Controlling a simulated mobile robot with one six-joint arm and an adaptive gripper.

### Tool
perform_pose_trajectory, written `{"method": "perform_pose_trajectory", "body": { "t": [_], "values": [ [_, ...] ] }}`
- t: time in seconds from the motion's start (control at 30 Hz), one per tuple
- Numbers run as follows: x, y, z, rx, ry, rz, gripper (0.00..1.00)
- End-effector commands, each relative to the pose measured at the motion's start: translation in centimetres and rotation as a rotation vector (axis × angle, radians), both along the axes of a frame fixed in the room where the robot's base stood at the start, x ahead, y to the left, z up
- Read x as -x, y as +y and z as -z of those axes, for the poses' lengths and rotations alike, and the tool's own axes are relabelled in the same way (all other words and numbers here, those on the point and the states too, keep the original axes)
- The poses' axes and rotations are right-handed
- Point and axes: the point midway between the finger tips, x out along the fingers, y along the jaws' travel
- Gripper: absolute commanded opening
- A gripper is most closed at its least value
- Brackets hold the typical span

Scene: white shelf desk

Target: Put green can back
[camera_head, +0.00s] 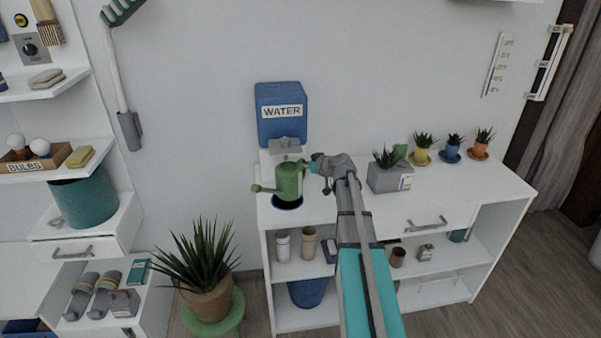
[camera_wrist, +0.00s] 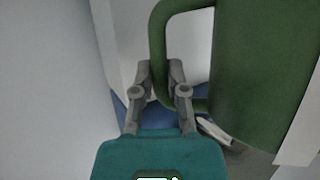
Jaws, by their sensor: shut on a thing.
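The green watering can (camera_head: 288,184) is upright under the blue water dispenser (camera_head: 282,112), with its spout pointing left. It is on or just over a round dark blue mat (camera_head: 287,205) on the white desk top; I cannot tell whether it touches. My gripper (camera_head: 314,166) reaches it from the right. In the wrist view my gripper (camera_wrist: 160,94) is shut on the can's green handle (camera_wrist: 157,45), and the can's body (camera_wrist: 262,75) fills the upper right. Part of the blue mat (camera_wrist: 186,116) shows below, partly hidden by the fingers and can.
A grey planter (camera_head: 389,178) stands right of my gripper, with several small potted plants (camera_head: 421,156) beyond. The front middle of the desk top is under my arm. A large potted plant (camera_head: 205,290) stands on a green stool to the left. Shelves below hold cups and a blue bin (camera_head: 308,292).

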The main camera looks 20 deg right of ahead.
Motion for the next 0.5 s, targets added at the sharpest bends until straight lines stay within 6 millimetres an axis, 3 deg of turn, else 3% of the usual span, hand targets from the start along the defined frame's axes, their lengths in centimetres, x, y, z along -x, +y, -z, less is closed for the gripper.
{"method": "perform_pose_trajectory", "body": {
  "t": [0.13,0.5],
  "values": [
    [-1.29,0.37,-0.01,-0.002,0.001,0.0,0.0],
    [-1.39,0.55,0.01,-0.001,0.0,-0.001,0.0]
  ]
}}
